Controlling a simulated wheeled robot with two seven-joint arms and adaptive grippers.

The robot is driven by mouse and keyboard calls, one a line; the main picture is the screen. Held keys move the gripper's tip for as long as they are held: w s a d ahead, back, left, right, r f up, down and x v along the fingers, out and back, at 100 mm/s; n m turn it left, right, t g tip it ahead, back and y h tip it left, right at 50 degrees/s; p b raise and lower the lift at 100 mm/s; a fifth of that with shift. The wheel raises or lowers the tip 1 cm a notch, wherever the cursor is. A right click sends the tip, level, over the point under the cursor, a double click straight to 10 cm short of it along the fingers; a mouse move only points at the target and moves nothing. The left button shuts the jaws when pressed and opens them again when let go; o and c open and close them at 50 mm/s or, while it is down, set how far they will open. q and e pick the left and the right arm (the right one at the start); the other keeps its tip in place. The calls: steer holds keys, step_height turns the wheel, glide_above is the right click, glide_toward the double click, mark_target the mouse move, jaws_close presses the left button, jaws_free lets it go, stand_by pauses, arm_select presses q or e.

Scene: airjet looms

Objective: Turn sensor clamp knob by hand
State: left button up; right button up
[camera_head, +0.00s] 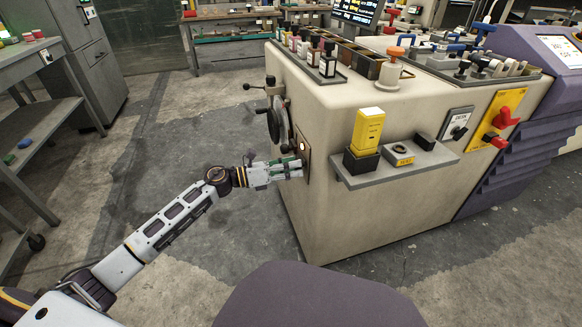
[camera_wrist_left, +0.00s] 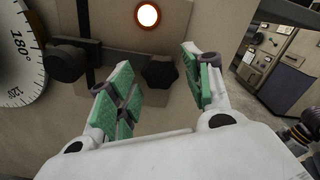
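A dark lobed knob (camera_wrist_left: 160,72) sits on a beige panel in the left wrist view, below a lit round lamp (camera_wrist_left: 148,15). My left gripper (camera_wrist_left: 157,66) is open, its green-padded fingers on either side of the knob in the picture; I see no clear contact. In the head view, my left gripper (camera_head: 298,169) is at the left end face of the beige machine (camera_head: 335,205), just below the lamp (camera_head: 302,147). The knob is hidden there. My right gripper is not in view.
A second round black knob (camera_wrist_left: 68,62) and a white angle dial (camera_wrist_left: 18,60) lie left of the fingers. A handwheel (camera_head: 278,118) is just above the gripper. A grey shelf (camera_head: 435,160) with a yellow device (camera_head: 367,130) juts from the machine's front.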

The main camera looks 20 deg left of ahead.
arm_select(q)
steer(key=shift+v, duration=1.05)
steer(key=shift+r, duration=0.1)
steer(key=m+p, duration=2.6)
steer(key=m, duration=1)
stand_by(1.9)
